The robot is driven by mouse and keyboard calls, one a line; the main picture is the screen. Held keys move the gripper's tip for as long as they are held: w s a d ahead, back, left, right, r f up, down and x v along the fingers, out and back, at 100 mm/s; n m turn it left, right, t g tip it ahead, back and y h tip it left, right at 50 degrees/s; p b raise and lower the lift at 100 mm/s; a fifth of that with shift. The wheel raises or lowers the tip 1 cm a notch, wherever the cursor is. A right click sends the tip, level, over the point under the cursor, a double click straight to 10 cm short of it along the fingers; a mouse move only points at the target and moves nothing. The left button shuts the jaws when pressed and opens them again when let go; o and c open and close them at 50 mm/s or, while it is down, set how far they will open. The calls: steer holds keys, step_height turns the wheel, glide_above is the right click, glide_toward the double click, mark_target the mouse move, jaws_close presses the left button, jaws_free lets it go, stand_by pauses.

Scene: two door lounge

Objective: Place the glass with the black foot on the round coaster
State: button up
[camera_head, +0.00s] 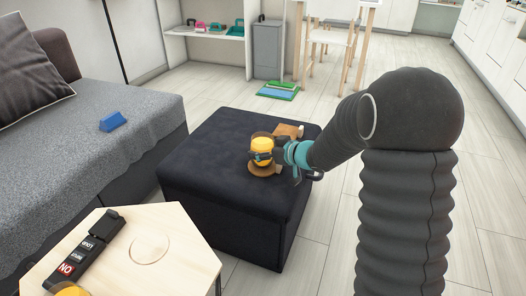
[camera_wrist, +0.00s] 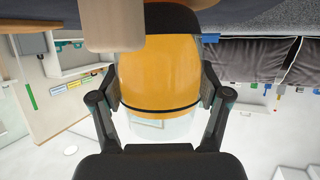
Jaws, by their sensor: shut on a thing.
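My gripper (camera_head: 264,156) is shut on a glass of yellow-orange drink (camera_head: 262,145) over the dark ottoman. In the wrist view, the two fingers of my gripper (camera_wrist: 160,92) press on either side of the glass (camera_wrist: 160,70).
A wooden block (camera_head: 289,130) stands on the ottoman (camera_head: 215,150) close behind the glass. A second yellow drink (camera_head: 72,290) shows at the bottom edge on the hexagonal table (camera_head: 185,262), with a black remote-like object (camera_head: 85,248). A blue block (camera_head: 113,121) lies on the sofa.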

steer(key=o, duration=1.2)
steer(key=shift+o, duration=0.2)
steer(key=shift+s+d+r, duration=0.1)
steer(key=shift+d+r, duration=0.05)
steer(key=shift+r, duration=0.05)
steer(key=p+v, duration=0.2)
steer(key=v, duration=0.9)
steer(key=shift+s+d+r, duration=0.15)
steer(key=shift+d+r, duration=0.05)
steer(key=shift+d, duration=0.1)
